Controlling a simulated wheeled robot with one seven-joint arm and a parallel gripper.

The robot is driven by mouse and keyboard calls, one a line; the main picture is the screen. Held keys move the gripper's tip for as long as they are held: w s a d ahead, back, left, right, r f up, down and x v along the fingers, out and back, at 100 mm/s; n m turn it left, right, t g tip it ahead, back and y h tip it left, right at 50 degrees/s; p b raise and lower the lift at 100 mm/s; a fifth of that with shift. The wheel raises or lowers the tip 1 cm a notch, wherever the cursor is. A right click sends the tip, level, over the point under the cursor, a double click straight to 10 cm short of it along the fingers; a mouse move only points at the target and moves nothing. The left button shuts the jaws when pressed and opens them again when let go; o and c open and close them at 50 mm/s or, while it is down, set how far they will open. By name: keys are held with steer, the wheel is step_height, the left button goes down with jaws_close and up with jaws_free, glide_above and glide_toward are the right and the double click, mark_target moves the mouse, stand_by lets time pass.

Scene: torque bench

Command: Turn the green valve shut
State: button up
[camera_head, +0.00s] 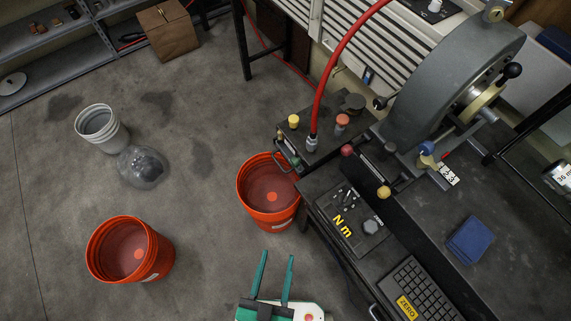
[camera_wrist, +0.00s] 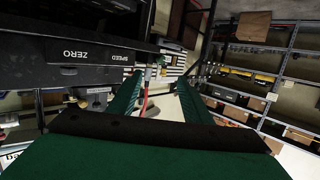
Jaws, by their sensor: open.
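A small green part, which looks like the green valve (camera_head: 294,160), sits at the left end of the bench, below the red hose fitting and above the rim of an orange bucket. It is too small to tell how far it is turned. My gripper (camera_head: 277,256) is open and empty, below the valve in the head view and apart from it. Its two long green fingers point up the picture toward the bench end.
The red hose (camera_head: 336,78) rises from a fitting (camera_head: 311,143). One orange bucket (camera_head: 245,187) stands against the bench end; another orange bucket (camera_head: 96,252) and a grey bucket (camera_head: 82,124) stand on open floor.

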steer(key=w+a+f+m+h, duration=0.2)
steer(key=a+f+h, duration=0.2)
steer(key=m+g+h, duration=0.6)
steer(key=m+h, duration=0.1)
steer(key=h, duration=0.2)
glide_toward(292, 164)
steer(key=x, duration=0.8)
steer(key=shift+w+d, duration=0.25)
steer(key=shift+d, duration=0.05)
steer(key=c, duration=1.1)
